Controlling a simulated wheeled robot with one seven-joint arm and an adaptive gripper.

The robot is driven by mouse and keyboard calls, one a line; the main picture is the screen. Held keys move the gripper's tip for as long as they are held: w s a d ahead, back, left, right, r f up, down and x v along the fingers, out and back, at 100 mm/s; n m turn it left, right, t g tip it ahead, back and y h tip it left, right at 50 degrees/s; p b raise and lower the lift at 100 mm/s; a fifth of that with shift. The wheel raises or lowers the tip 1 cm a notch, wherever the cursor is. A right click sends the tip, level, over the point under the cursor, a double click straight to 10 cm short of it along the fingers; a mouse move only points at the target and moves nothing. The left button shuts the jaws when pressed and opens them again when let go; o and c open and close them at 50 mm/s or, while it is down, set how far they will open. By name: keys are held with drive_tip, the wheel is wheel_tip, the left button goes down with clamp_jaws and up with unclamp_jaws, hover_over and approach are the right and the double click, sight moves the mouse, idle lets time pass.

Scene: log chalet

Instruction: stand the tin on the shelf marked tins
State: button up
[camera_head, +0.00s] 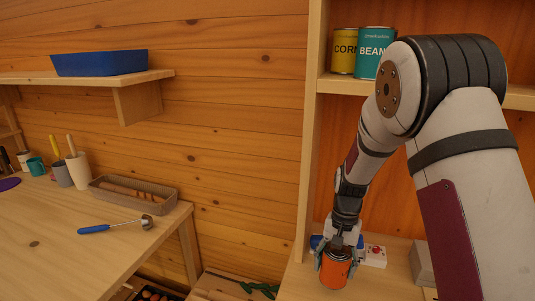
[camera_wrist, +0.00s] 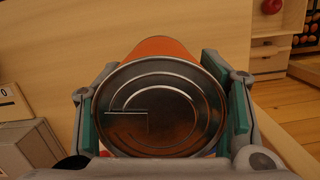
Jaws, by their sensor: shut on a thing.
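An orange tin (camera_head: 335,272) with a metal lid is between the fingers of my gripper (camera_head: 336,262), low at the shelving unit's lower board. I cannot tell whether its base touches the board. In the wrist view the ridged lid of the tin (camera_wrist: 150,110) faces the camera, with the green pads of my gripper (camera_wrist: 163,108) against both sides. A shelf (camera_head: 343,84) higher up holds a yellow corn tin (camera_head: 344,51) and a teal beans tin (camera_head: 374,53) at its left end. No shelf label is visible; my arm hides much of this shelf.
A white box with a red knob (camera_head: 376,255) and a blue thing lie close behind the tin. A grey box (camera_head: 421,263) stands to the right. The unit's upright post (camera_head: 309,150) is at left. A workbench (camera_head: 60,235) further left holds a tray (camera_head: 130,195) and a blue-handled tool (camera_head: 115,226).

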drive_tip(key=w+n, duration=0.2)
drive_tip(key=w+d+n, duration=0.1)
drive_tip(key=w+n, duration=0.2)
drive_tip(key=shift+d+h, duration=0.1)
drive_tip(key=shift+h, duration=0.3)
drive_tip(key=shift+r, duration=0.1)
